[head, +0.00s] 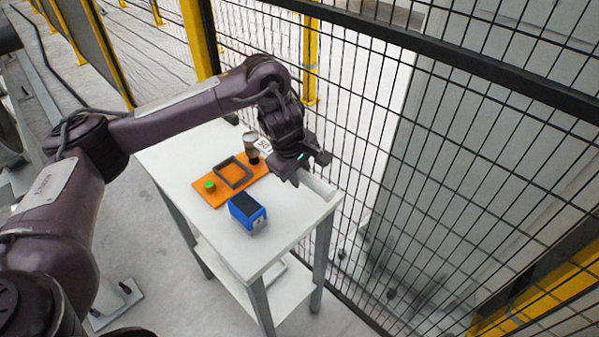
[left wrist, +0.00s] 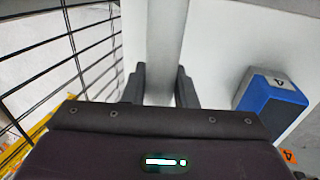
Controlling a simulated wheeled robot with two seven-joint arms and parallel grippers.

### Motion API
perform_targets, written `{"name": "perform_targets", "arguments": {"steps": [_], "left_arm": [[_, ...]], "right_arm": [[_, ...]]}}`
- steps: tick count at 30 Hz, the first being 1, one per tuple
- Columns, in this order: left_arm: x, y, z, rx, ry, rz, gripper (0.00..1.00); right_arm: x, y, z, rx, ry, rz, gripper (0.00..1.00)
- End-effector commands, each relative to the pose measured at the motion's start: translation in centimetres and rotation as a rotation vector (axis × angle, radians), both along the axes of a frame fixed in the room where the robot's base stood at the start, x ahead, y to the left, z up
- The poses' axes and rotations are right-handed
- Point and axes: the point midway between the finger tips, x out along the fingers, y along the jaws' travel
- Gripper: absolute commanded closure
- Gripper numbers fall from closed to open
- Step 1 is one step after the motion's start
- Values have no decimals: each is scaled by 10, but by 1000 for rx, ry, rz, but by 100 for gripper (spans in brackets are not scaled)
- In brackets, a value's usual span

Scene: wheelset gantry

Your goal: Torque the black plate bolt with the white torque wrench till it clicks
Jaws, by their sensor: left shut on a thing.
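My left gripper (head: 307,172) is above the right end of the white table. It is shut on the white torque wrench (head: 319,187), whose pale end sticks out by the fingers. In the left wrist view the wrench shows as a pale bar (left wrist: 164,45) running away between the two dark fingers (left wrist: 160,88). The rest of the wrench is hidden by the gripper. An orange board (head: 202,197) lies left of the gripper and carries a black square plate or frame (head: 222,166). I cannot make out the bolt. My right gripper is not in view.
A blue box with a dark top (head: 247,214) stands near the table's front edge. A green knob (head: 210,185) is on the board, and a brown-and-grey upright piece (head: 250,140) stands behind it. Black mesh fence (head: 420,130) runs close behind the white table (head: 180,150).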

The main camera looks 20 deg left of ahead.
Motion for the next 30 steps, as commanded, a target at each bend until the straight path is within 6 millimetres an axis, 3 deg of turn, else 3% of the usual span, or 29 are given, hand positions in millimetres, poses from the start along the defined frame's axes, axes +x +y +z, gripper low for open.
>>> {"name": "perform_targets", "arguments": {"steps": [30], "left_arm": [[1, 0, -23, 0, -3, 0, 100]], "right_arm": [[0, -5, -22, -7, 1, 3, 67]]}}
